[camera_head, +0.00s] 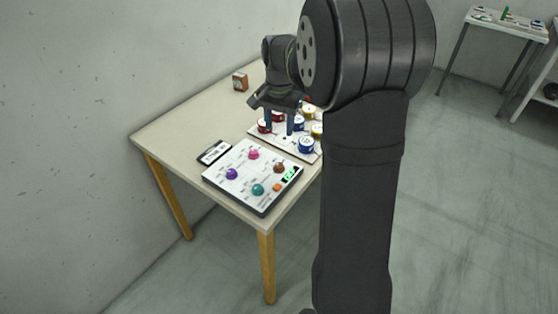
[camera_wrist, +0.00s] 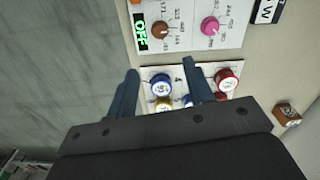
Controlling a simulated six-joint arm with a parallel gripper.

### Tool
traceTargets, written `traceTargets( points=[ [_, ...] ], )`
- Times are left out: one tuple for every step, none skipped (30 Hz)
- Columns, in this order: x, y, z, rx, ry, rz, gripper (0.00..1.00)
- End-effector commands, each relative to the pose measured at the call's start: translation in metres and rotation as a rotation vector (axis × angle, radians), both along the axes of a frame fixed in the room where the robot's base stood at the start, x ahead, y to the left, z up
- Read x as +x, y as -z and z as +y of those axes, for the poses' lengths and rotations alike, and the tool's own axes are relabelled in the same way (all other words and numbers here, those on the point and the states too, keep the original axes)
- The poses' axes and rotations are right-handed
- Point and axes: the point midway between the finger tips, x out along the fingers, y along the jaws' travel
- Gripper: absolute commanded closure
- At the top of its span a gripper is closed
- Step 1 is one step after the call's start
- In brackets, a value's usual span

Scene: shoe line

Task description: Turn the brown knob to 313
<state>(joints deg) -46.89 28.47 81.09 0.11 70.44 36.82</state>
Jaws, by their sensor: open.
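The brown knob (camera_head: 279,168) sits at the right of a white control panel (camera_head: 240,187), near a lit green display (camera_head: 290,175). In the wrist view the brown knob (camera_wrist: 158,30) is at the top, beside the display (camera_wrist: 140,32), which appears to read OFF. The knob's pointer setting is too small to read. My gripper (camera_head: 279,130) is open and empty, above the board behind the panel and apart from the knob. In the wrist view the fingertips (camera_wrist: 160,66) are spread, with the knob beyond them.
The panel also carries pink (camera_head: 253,154), purple (camera_head: 232,174) and teal (camera_head: 257,189) knobs and an orange button (camera_head: 277,187). A board with several red, blue and yellow round pieces (camera_head: 306,145) lies below my gripper. A label card (camera_head: 213,152) and small brown box (camera_head: 240,82) are on the table.

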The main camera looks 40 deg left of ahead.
Motion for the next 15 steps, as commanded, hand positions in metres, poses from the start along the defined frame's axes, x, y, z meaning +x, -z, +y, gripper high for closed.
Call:
traceTargets(
  points=[
    [0.000, 0.012, 0.000, -0.003, 0.000, 0.002, 0.52],
    [-0.001, 0.019, 0.000, -0.005, 0.000, 0.003, 0.52],
    [-0.001, 0.028, 0.000, -0.004, 0.000, 0.002, 0.52],
    [-0.001, 0.035, -0.001, -0.004, 0.000, 0.002, 0.52],
    [-0.001, 0.042, 0.000, -0.005, 0.000, 0.003, 0.52],
    [-0.001, 0.050, -0.001, -0.004, 0.000, 0.002, 0.52],
    [-0.001, 0.057, -0.001, -0.004, 0.000, 0.002, 0.52],
    [-0.001, 0.063, -0.001, -0.004, 0.000, 0.002, 0.52],
    [-0.001, 0.072, -0.001, -0.004, 0.000, 0.002, 0.52],
    [-0.001, 0.079, -0.001, -0.004, 0.000, 0.002, 0.52],
    [-0.001, 0.086, -0.001, -0.004, 0.000, 0.002, 0.52],
    [-0.001, 0.094, -0.001, -0.004, 0.000, 0.001, 0.52],
    [-0.001, 0.100, 0.000, -0.004, 0.000, 0.001, 0.52],
    [-0.001, 0.105, 0.000, -0.004, 0.000, 0.001, 0.52],
    [-0.001, 0.113, -0.001, -0.004, 0.000, 0.001, 0.52]
  ],
)
